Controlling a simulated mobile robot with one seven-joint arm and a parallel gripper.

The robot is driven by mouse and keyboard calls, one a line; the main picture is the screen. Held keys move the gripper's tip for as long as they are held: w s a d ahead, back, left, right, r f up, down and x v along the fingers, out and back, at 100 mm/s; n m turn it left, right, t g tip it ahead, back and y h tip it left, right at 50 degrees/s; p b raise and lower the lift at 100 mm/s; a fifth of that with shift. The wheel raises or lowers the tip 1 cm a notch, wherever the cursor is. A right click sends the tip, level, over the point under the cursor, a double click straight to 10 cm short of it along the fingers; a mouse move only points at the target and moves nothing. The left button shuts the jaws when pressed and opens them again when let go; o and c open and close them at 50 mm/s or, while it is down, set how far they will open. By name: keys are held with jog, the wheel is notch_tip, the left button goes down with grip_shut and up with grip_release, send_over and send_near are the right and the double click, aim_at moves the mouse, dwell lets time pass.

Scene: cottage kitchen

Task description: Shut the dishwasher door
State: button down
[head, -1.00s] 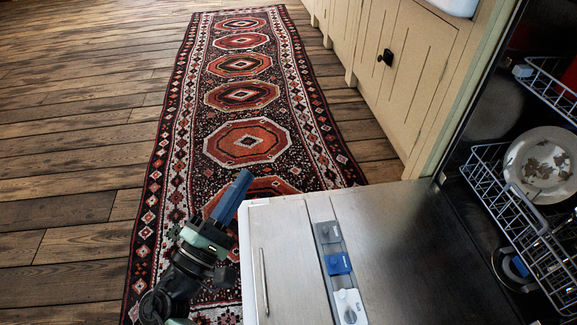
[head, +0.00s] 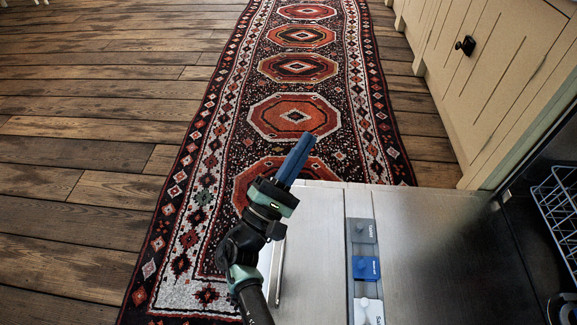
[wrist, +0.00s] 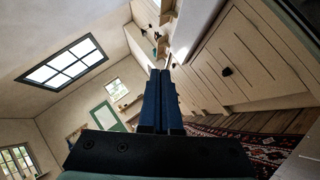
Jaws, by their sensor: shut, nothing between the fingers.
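The dishwasher door (head: 425,240) lies folded down and open, its inner steel face up, with a detergent dispenser strip (head: 363,262) on it. The dishwasher cavity (head: 540,215) is at the right, with part of a wire rack (head: 562,205) in view. My gripper (head: 299,155) is shut and empty, its blue fingers pointing up and away near the door's far left corner. The arm covers part of the door's left edge, so I cannot tell whether it touches the door. In the wrist view the shut fingers (wrist: 161,95) show at the centre, with nothing between them.
A patterned runner rug (head: 290,120) lies on the wooden floor (head: 90,120) beyond and left of the door. Cream cabinets (head: 490,75) with a dark knob (head: 465,45) line the right side. The floor at the left is clear.

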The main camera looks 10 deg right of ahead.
jog(key=shift+d+r+p, duration=1.7)
jog(key=shift+r+p, duration=0.15)
dwell(0.4)
